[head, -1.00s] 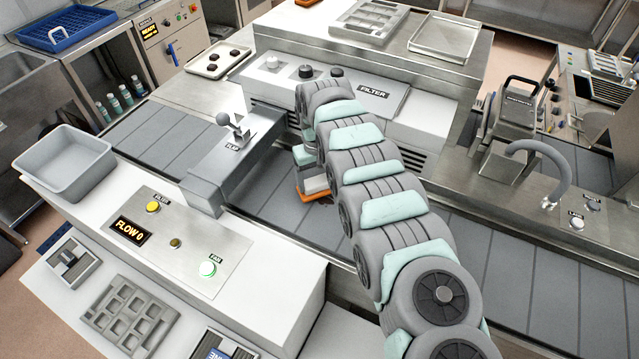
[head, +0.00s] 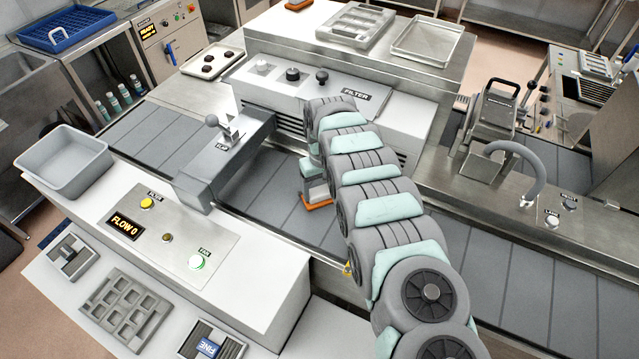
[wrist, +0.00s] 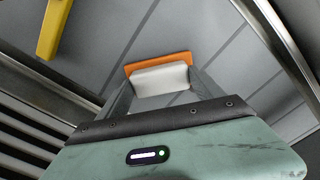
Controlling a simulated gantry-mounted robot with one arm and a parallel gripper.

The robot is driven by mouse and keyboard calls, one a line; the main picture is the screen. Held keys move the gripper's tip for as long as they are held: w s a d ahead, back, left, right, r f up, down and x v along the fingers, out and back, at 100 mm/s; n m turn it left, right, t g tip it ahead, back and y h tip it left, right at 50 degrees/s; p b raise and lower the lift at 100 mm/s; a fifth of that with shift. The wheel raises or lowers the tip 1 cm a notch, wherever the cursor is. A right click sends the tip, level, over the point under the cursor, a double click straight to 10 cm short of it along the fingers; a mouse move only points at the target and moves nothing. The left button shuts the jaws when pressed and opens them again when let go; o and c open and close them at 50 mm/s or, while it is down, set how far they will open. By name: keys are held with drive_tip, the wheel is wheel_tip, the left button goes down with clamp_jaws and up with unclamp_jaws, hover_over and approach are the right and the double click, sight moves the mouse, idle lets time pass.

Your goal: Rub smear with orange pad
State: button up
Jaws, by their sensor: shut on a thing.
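The orange pad (head: 318,205) is low over the grey slatted belt (head: 270,200), below the filter housing. I cannot tell whether it touches the belt. In the wrist view the orange pad (wrist: 160,61) shows as a strip behind its pale grip block (wrist: 160,79). My gripper (wrist: 160,88) is shut on that block, one finger on each side. In the head view my gripper (head: 314,180) is partly hidden by my arm. I can make out no smear in either current view; the pad or arm may hide it.
The filter housing (head: 408,128) stands behind the belt. A grey lever unit (head: 205,175) bridges the belt to the left. The white control console (head: 240,300) edges the near side. A yellow part (wrist: 52,28) shows at the wrist view's upper left. Belt between pad and lever unit is clear.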

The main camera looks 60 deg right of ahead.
sight(323, 191)
drive_tip(key=shift+s+r, duration=0.3)
drive_tip(key=shift+r, duration=0.05)
wheel_tip(323, 191, up, 3)
drive_tip(key=shift+w+f+p, duration=0.1)
drive_tip(key=shift+f+p, duration=0.1)
drive_tip(key=shift+p, duration=0.5)
drive_tip(key=shift+r+p, duration=0.85)
drive_tip(key=shift+r, duration=1.55)
